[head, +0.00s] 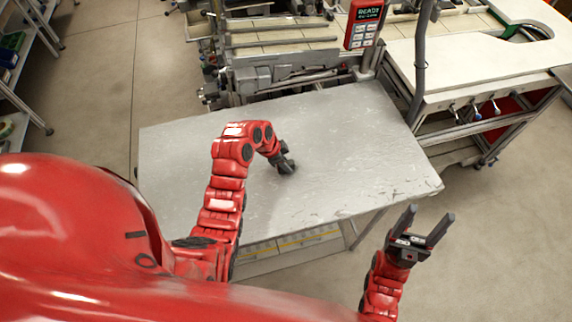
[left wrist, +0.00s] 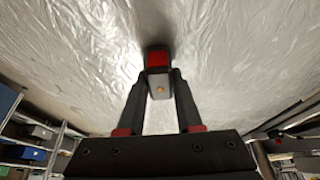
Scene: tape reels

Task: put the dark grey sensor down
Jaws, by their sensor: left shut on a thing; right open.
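My left gripper (head: 289,166) is low over the middle of the grey metal table (head: 345,125). In the left wrist view its fingers (left wrist: 160,78) are shut on the sensor (left wrist: 158,88), a small grey block with an orange dot and a red part (left wrist: 158,59) at its far end. A dark shadow lies on the table right by that end; I cannot tell whether it touches. In the head view the sensor is not clear from the dark fingers. My right gripper (head: 430,214) is open and empty, beyond the table's front right edge.
The tabletop around my left gripper is bare. A machine (head: 285,75) stands along the table's back edge, with a red control box (head: 364,24) above it. A white-topped bench (head: 470,50) is at the back right. Shelves (head: 22,65) stand at the far left.

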